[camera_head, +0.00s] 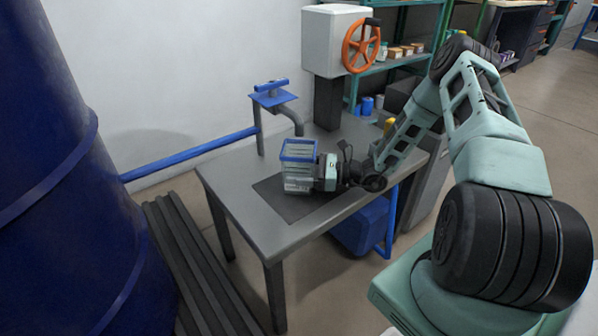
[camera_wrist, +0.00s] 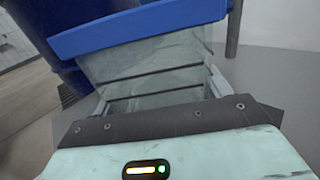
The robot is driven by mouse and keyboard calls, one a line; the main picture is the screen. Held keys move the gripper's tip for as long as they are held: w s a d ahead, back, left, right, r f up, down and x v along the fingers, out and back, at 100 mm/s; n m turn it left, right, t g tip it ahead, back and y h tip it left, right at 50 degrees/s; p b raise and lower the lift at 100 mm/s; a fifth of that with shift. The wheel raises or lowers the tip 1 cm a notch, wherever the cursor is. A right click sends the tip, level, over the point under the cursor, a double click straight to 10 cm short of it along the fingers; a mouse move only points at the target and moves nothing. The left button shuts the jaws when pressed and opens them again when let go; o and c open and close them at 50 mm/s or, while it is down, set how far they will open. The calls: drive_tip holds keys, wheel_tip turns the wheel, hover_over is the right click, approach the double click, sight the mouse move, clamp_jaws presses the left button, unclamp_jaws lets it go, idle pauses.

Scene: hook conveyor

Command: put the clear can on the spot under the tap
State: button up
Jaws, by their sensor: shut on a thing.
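The clear can (camera_head: 298,158) is a see-through box-like vessel with a blue rim and dark bands. My gripper (camera_head: 306,174) reaches it from the right and is shut on it. In the wrist view the can (camera_wrist: 150,78) stands between the fingers of my gripper (camera_wrist: 158,92), its blue rim uppermost. The can looks upright over a dark mat (camera_head: 268,188) on the table. I cannot tell whether its base touches the mat; the spot is not clearly seen.
The grey table (camera_head: 236,203) has free room at its left and front. A post with a white box (camera_head: 331,40) and orange wheel (camera_head: 361,46) stands behind the can. Blue cups (camera_head: 367,106) stand at the back right. A large blue drum (camera_head: 60,190) is at the left.

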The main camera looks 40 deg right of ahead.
drive_tip(key=shift+f, duration=0.1)
drive_tip(key=o, duration=1.1)
drive_tip(key=shift+f, duration=0.1)
drive_tip(key=shift+c, duration=0.2)
drive_tip(key=shift+r, duration=0.2)
drive_tip(key=shift+s+d+r, duration=0.1)
drive_tip(key=shift+s+d, duration=0.1)
drive_tip(key=shift+d, duration=0.05)
drive_tip(key=p+v, duration=0.2)
drive_tip(key=v, duration=0.9)
drive_tip(key=shift+s+d, duration=0.1)
drive_tip(key=shift+s, duration=0.05)
